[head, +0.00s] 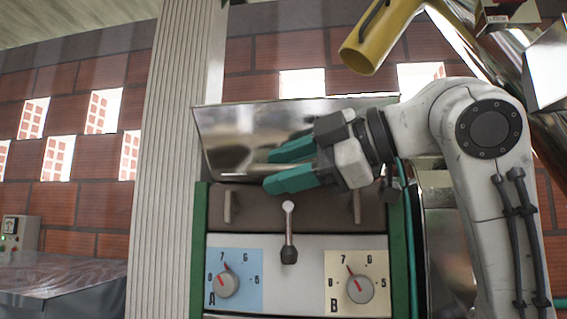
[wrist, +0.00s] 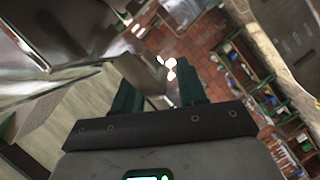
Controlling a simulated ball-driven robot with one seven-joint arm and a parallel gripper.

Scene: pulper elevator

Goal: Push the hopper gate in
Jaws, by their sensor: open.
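The machine has a shiny metal hopper (head: 235,135) on top. Below it is a brown panel (head: 320,212) with two upright handle-like tabs, a left tab (head: 229,207) and a right tab (head: 357,207). I cannot tell which part is the hopper gate. My gripper (head: 270,171) has teal fingers and is open and empty, pointing left in front of the hopper, just above the brown panel. In the wrist view the two fingers (wrist: 158,88) stand apart with nothing between them. My gripper hides the hopper's lower right part.
A yellow pipe (head: 375,40) hangs above my arm. A pale ribbed column (head: 170,170) stands left of the machine. Shelves (wrist: 245,75) show in the wrist view.

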